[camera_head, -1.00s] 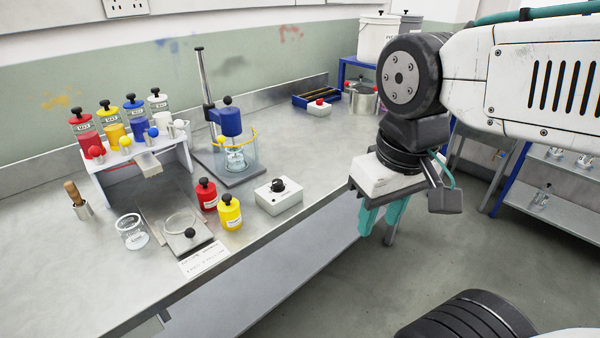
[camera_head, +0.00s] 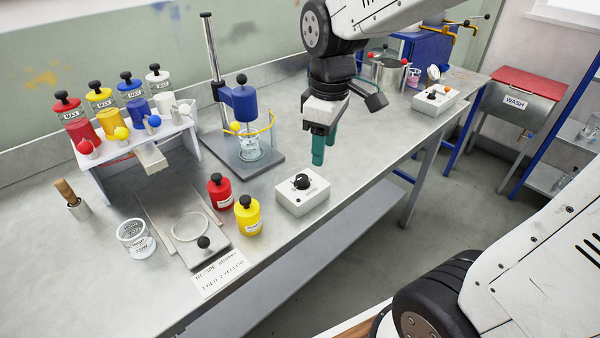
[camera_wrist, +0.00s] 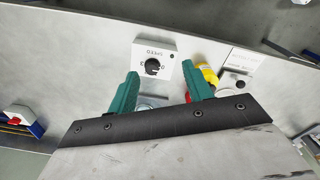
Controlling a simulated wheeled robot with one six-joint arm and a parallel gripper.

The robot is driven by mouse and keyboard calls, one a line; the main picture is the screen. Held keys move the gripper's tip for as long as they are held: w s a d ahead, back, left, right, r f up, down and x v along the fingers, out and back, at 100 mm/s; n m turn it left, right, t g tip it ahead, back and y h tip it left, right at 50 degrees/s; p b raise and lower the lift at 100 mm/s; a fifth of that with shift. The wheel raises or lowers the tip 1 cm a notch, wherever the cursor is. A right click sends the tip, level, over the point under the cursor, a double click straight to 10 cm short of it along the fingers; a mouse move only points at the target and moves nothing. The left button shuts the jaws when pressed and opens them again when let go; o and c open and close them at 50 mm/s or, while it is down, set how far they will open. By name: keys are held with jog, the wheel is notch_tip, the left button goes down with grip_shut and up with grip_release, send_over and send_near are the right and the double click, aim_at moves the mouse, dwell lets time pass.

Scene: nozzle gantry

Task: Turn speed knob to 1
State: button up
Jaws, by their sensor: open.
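The speed knob (camera_head: 302,181) is a black dial on top of a white box (camera_head: 297,203) near the front edge of the bench. In the wrist view the knob (camera_wrist: 152,67) shows on the box's face, with the word SPEED and several digits around it, too small to read surely. My gripper (camera_head: 322,150) points down above the bench, behind and slightly right of the box, apart from it. In the wrist view its two teal fingers (camera_wrist: 163,88) are spread with nothing between them, and the knob lies beyond and between the tips.
A red bottle (camera_head: 220,191) and a yellow bottle (camera_head: 247,214) stand left of the box. A stirrer stand with a blue motor (camera_head: 240,101) and a glass beaker is behind. A second white control box (camera_head: 435,98) is far right. Bench around my gripper is clear.

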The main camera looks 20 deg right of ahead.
aim_at(302, 177)
jog(key=w+f+n, duration=0.1)
jog(key=w, duration=0.1)
jog(key=w+a+f+n, duration=0.1)
jog(key=w+f, duration=0.1)
jog(key=w+f+n, duration=0.2)
jog(key=shift+w+a+f, duration=0.15)
jog(key=shift+w, duration=0.25)
jog(key=shift+w+f, duration=0.15)
jog(key=shift+f, duration=0.2)
notch_tip(302, 177, down, 7)
jog(key=shift+f, duration=0.15)
jog(key=c, duration=1)
